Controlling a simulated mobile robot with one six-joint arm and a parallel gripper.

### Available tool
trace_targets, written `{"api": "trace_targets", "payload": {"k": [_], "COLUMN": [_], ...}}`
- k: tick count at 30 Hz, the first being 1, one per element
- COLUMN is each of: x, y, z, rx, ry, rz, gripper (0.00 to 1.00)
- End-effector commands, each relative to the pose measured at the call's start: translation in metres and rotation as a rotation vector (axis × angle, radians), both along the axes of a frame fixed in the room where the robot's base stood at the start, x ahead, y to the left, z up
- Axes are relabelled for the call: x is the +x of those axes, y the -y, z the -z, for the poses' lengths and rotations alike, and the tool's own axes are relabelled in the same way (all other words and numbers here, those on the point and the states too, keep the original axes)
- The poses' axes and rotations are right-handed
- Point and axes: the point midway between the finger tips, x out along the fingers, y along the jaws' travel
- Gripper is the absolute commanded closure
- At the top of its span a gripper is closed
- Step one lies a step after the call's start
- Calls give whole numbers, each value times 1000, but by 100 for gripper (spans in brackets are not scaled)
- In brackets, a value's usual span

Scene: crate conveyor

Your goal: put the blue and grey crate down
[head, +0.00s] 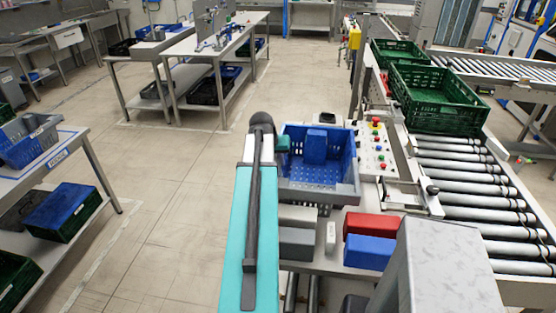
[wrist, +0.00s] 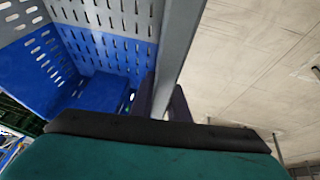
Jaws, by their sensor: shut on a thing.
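The blue and grey crate (head: 312,193) is in the middle of the head view, close to level, at the far end of my teal arm. A blue block (head: 316,146) stands inside it. My gripper (wrist: 165,108) is shut on the crate's rim at its left side. The wrist view shows the crate's slotted blue and grey walls (wrist: 110,45) and the blue block (wrist: 98,92) inside. The fingertips are partly hidden by the rim and my wrist. I cannot tell whether the crate's bottom touches the bench beneath it.
Red (head: 373,226) and blue (head: 369,252) blocks lie on the bench in front of the crate. A button panel (head: 376,150) and roller conveyor (head: 465,190) with green crates (head: 435,112) are to the right. Another blue-grey crate (head: 35,150) stands on the left table. Floor left of my arm is clear.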

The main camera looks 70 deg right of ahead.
Motion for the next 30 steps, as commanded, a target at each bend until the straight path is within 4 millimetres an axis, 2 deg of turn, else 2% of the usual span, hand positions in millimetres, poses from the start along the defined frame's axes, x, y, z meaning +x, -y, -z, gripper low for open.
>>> {"api": "trace_targets", "payload": {"k": [12,13,16,30], "x": [0,0,0,0], "y": [1,0,0,0], "z": [2,3,3,-1], "rx": [-3,-1,0,-1], "ry": [-2,0,0,0], "rz": [-1,0,0,0], "gripper": [100,83,67,66]}}
